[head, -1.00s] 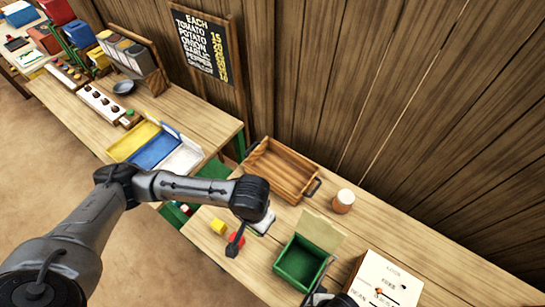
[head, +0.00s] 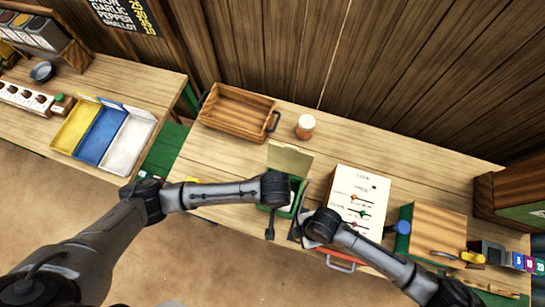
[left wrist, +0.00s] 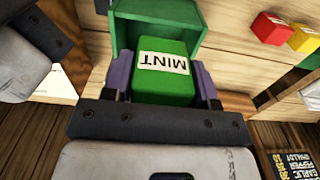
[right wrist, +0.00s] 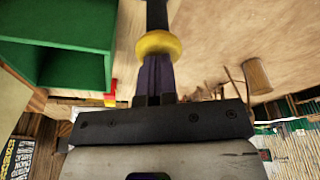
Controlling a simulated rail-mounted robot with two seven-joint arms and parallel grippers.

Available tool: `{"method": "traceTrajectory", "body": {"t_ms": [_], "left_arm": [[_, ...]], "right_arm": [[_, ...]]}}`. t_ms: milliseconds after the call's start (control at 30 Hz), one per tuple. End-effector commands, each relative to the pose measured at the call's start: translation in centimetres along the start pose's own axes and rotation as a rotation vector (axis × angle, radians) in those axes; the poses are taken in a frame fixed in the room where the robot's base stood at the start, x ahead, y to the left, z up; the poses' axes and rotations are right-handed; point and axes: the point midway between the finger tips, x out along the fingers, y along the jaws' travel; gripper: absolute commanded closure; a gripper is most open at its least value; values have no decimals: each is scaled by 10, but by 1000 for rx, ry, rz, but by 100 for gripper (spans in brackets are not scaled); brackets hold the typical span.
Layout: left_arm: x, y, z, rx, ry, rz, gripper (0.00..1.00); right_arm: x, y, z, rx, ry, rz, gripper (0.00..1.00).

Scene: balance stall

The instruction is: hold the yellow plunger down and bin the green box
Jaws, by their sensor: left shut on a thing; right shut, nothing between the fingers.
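The green box, labelled MINT (left wrist: 163,75), is between the two fingers of my left gripper (left wrist: 163,88), which is shut on it. The open green bin (left wrist: 190,28) lies just beyond the box in the left wrist view. In the head view my left arm's end covers much of this bin, whose pale lid (head: 289,158) stands raised. I cannot tell how far the box is inside. The yellow plunger (right wrist: 158,42), a ring on a dark rod, is at the fingertips of my right gripper (right wrist: 154,68), which is shut and empty. I cannot tell whether the plunger is pressed.
A white panel with sliders (head: 360,198) stands right of the bin. A wooden tray (head: 236,113) and a white-and-orange jar (head: 305,126) are behind. Red (left wrist: 270,27) and yellow (left wrist: 303,39) cubes lie on the table nearby. A wooden wall closes the back.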

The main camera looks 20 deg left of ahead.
Motion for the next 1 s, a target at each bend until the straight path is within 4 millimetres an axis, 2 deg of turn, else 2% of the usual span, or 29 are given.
{"method": "traceTrajectory", "body": {"t_ms": [533, 1000], "left_arm": [[36, 0, -30, -9, 0, -1, 72], [47, 0, -38, -9, 0, 0, 72]], "right_arm": [[0, 0, 0, 0, 0, 0, 100], [0, 0, 0, 0, 1, 0, 100]]}}
